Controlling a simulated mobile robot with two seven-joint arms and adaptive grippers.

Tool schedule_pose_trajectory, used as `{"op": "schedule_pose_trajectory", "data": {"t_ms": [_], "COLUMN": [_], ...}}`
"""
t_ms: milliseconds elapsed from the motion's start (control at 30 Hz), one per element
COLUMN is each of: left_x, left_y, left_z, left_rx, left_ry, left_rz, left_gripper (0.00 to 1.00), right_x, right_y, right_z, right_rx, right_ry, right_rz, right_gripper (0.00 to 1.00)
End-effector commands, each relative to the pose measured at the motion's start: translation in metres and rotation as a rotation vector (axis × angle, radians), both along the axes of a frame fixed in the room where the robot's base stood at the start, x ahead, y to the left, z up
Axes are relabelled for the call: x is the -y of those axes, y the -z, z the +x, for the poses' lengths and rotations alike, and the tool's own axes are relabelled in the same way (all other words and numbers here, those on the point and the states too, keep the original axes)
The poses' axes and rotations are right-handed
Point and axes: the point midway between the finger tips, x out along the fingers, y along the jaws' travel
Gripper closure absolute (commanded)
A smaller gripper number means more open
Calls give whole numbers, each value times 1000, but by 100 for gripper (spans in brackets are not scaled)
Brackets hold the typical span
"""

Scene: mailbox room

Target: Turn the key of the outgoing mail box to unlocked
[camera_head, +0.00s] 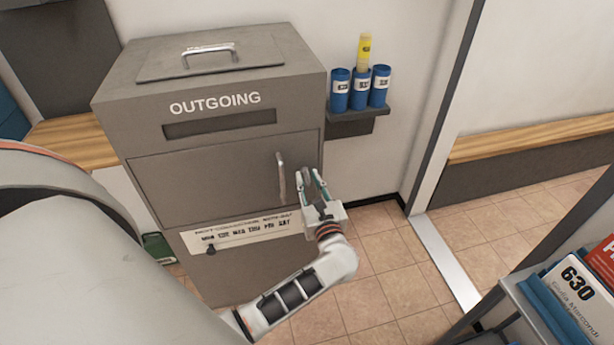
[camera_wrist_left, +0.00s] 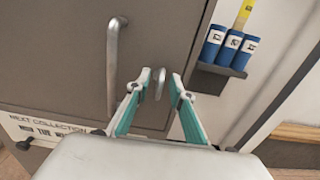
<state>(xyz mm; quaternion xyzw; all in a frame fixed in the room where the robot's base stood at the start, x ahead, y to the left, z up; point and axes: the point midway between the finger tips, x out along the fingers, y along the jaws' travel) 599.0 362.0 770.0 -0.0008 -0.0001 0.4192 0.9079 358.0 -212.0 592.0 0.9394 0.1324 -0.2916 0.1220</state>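The outgoing mail box (camera_head: 215,142) is a grey metal cabinet with a mail slot, a front door and a vertical door handle (camera_head: 281,177). The handle also shows in the left wrist view (camera_wrist_left: 113,65). A small grey key (camera_wrist_left: 159,84) with a rounded head sits at the right of the handle in the left wrist view. My left gripper (camera_wrist_left: 160,76) is open, with one teal finger on each side of the key and gaps visible between. In the head view the left gripper (camera_head: 312,176) is at the door's right edge and largely hides the key. My right gripper is not in view.
A wall shelf (camera_head: 355,116) with blue cups (camera_head: 360,92) is right of the box. A label strip (camera_head: 242,231) and a small dark knob (camera_head: 211,249) are below the door. A rack with books (camera_head: 570,290) stands at lower right. Tiled floor lies between.

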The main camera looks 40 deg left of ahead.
Motion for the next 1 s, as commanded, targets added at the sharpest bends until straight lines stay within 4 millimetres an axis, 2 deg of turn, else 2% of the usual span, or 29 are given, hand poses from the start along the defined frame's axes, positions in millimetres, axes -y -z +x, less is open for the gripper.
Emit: {"op": "schedule_pose_trajectory", "data": {"t_ms": [200, 467, 533, 567, 1000], "left_x": [-11, -12, -12, -12, -12], "left_y": [0, 0, 0, 0, -1], "left_z": [10, 10, 10, 10, 10], "left_rx": [-1, -2, -2, -2, -30], "left_ry": [1, 1, 1, 1, 0], "left_rz": [2, 1, 1, 1, 25], "left_gripper": [78, 78, 96, 100, 100], "right_x": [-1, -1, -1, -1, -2], "right_y": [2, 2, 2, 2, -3], "right_z": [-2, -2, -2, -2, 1], "right_rx": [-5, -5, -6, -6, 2], "right_ry": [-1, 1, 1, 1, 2], "right_rz": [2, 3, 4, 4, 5], "right_gripper": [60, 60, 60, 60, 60]}}
